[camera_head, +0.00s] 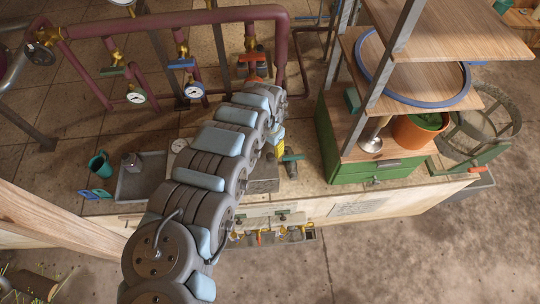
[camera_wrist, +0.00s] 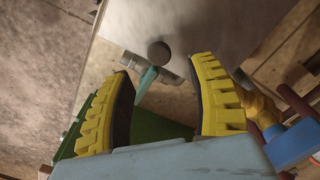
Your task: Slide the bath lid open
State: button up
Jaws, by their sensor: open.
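In the wrist view, my gripper (camera_wrist: 165,95) has its two yellow-ridged fingers spread wide with nothing held between them. Beyond the fingertips are a dark round knob (camera_wrist: 159,50), a teal handle-like piece (camera_wrist: 147,82) and a grey metal part, apart from the fingers. In the head view, my arm covers most of the gripper; a bit of yellow (camera_head: 278,134) shows at its right edge. A grey box (camera_head: 263,184) stands on the bench below, partly hidden by my arm. I cannot tell for certain which part is the bath lid.
A green drawer cabinet (camera_head: 376,168) with wooden shelves stands right of my arm. Red pipes with gauges and valves (camera_head: 182,62) run behind the bench. A grey tray (camera_head: 140,180) and a teal mug (camera_head: 99,165) are at the left. Brass taps (camera_head: 268,237) line the bench front.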

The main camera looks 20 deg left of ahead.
aim_at(270, 155)
notch_tip(270, 155, down, 5)
jog(key=shift+s+d+f+b, duration=0.1)
jog(key=shift+b, duration=0.5)
jog(key=shift+f, duration=0.25)
